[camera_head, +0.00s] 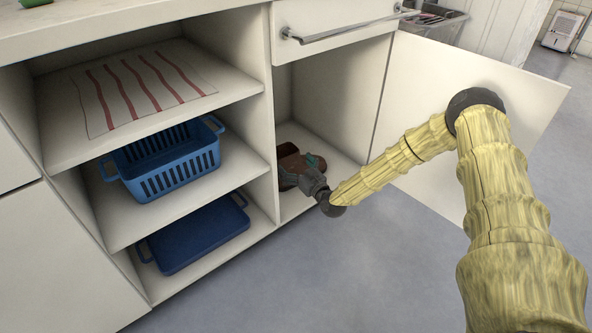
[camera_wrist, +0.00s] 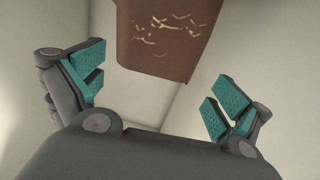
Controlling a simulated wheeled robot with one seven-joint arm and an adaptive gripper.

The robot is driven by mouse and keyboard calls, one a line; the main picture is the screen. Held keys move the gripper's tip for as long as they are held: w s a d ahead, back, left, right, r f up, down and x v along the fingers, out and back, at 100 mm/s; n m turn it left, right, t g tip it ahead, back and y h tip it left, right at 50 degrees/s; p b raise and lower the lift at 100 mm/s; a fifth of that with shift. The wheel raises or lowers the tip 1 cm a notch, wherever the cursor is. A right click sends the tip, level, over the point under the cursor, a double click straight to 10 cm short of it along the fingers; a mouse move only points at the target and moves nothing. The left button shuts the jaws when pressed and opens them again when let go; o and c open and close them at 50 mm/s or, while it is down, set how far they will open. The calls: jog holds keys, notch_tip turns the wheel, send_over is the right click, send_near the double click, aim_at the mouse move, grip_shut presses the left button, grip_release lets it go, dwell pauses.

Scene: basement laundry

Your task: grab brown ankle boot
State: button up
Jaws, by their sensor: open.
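The brown ankle boot (camera_head: 288,158) stands inside the open lower cabinet compartment, partly hidden behind my gripper. In the wrist view a brown surface of the boot (camera_wrist: 163,38) with pale creases or scuffs fills the top middle, ahead of my fingers. My gripper (camera_head: 314,172) reaches into the compartment from the front right. In the wrist view my gripper (camera_wrist: 155,92) is open, its teal-padded fingers wide apart. The boot lies beyond the gap between them, and nothing shows between the pads.
The open cabinet door (camera_head: 425,85) stands right of the compartment, behind my arm. Shelves to the left hold a blue basket (camera_head: 170,165) and a dark blue tray-like item (camera_head: 195,237). A striped cloth (camera_head: 150,88) lies on the upper shelf. A drawer (camera_head: 330,22) is above the compartment.

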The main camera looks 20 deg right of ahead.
aim_at(290, 161)
jog(key=shift+w+f+b, duration=0.1)
jog(key=shift+w+b, duration=0.45)
jog(key=shift+w, duration=0.9)
jog(key=w+b, duration=0.2)
jog(key=w+a+f+b, duration=0.1)
jog(key=shift+w, duration=0.15)
jog(key=shift+w+a+r+b, duration=0.15)
jog(key=shift+w+b, duration=0.1)
jog(key=shift+w, duration=0.15)
jog(key=shift+w+a+r+b, duration=0.1)
jog(key=shift+w+r+b, duration=0.1)
jog(key=shift+w, duration=0.2)
jog(key=shift+c, duration=0.2)
jog(key=c, duration=1.3)
